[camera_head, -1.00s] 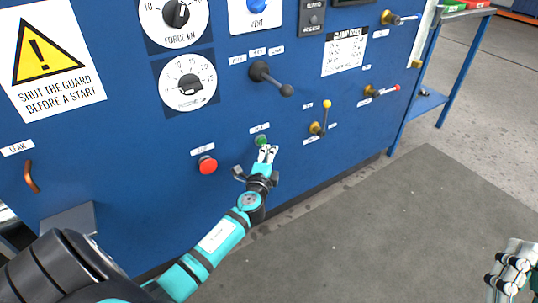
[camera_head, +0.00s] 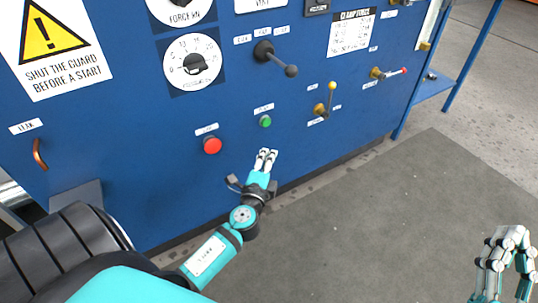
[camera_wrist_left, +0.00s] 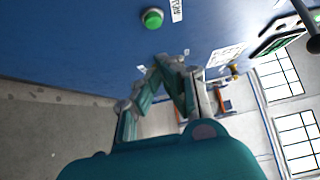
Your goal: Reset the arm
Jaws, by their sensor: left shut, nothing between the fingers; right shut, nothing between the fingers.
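My left gripper (camera_head: 266,158) is shut and empty in front of the lower part of the blue panel (camera_head: 150,190). It is just below the green button (camera_head: 265,121) and apart from it. In the left wrist view the green button (camera_wrist_left: 152,19) shows above the closed fingers (camera_wrist_left: 170,62). My right gripper (camera_head: 510,238) is at the lower right corner of the head view, shut and empty, over the grey floor and well away from the panel.
A blue frame stand (camera_head: 440,85) is at right. The floor mat (camera_head: 380,210) is clear.

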